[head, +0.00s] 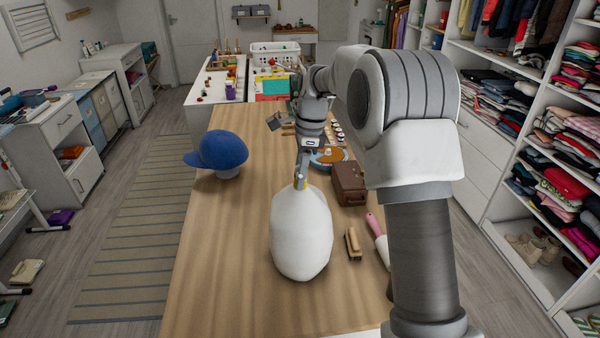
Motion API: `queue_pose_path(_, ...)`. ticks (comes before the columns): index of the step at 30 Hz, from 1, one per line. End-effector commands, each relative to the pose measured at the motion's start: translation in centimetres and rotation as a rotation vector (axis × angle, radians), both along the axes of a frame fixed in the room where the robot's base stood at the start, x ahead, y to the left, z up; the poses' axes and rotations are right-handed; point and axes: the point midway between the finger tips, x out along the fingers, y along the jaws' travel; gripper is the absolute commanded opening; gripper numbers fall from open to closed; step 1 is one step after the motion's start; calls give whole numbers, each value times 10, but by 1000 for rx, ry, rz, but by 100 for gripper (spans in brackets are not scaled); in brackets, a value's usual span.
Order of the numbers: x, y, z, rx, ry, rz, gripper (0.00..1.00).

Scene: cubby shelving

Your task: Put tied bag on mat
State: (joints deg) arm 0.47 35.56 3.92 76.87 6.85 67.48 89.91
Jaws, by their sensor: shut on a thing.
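The tied bag (301,236) is a large, smooth white sack with a narrow neck at its top. My gripper (300,183) is shut on this neck from above, and the bag is upright beneath it. The bag appears over the middle of the wooden table; I cannot tell if its bottom touches the top. A long striped grey-beige mat (130,268) lies on the floor left of the table. My gripper and the bag are to the right of this mat, apart from it.
On the wooden table (215,265) are a blue cap (218,150) on a stand, a brown case (350,184), a wooden brush (353,244) and a pink-handled tool (376,226). Clothes shelves line the right. The table's front left is clear.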

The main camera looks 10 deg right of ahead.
Motion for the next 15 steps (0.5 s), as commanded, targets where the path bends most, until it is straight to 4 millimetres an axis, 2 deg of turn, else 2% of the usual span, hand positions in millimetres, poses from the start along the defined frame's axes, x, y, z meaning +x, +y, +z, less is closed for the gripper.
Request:
queue_pose_path(8,1,0,1,1,-5,0,0)
queue_pose_path(9,0,0,-2,0,-1,1,44)
queue_pose_path(13,0,0,-1,0,-1,1,67)
queue_pose_path(15,0,0,-1,0,-1,0,70)
